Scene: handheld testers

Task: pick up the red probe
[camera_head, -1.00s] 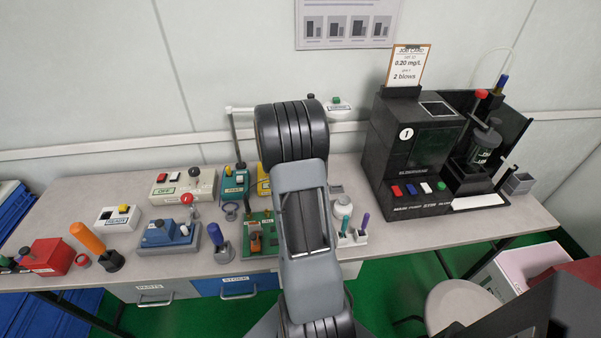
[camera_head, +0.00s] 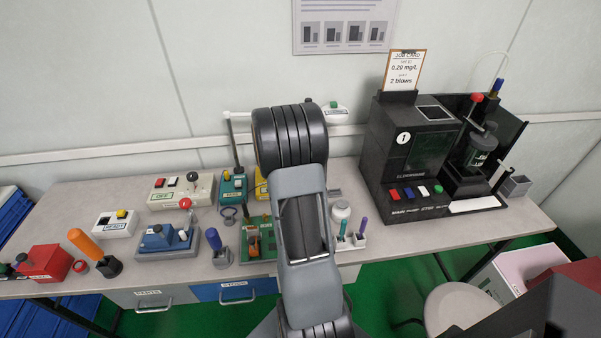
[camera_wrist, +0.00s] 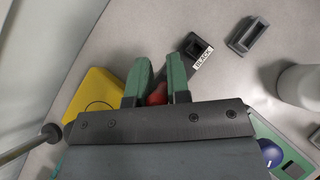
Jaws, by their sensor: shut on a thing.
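In the wrist view, the two green fingers of my gripper (camera_wrist: 157,78) are closed around a red piece, the red probe (camera_wrist: 157,94). Only a small red part shows between the fingers; the rest is hidden by the fingers and the gripper body. Just beyond the fingertips is a dark holder with a square opening (camera_wrist: 194,46) and a label reading "BLACK". I cannot tell whether the probe is clear of any socket. In the head view my arm hides the gripper and the probe.
A yellow device (camera_wrist: 97,108) is close on the left in the wrist view, and an empty grey holder (camera_wrist: 247,36) is at upper right. A white round container (camera_wrist: 300,86) stands at right. In the head view, a black analyser (camera_head: 408,150) stands right of my arm.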

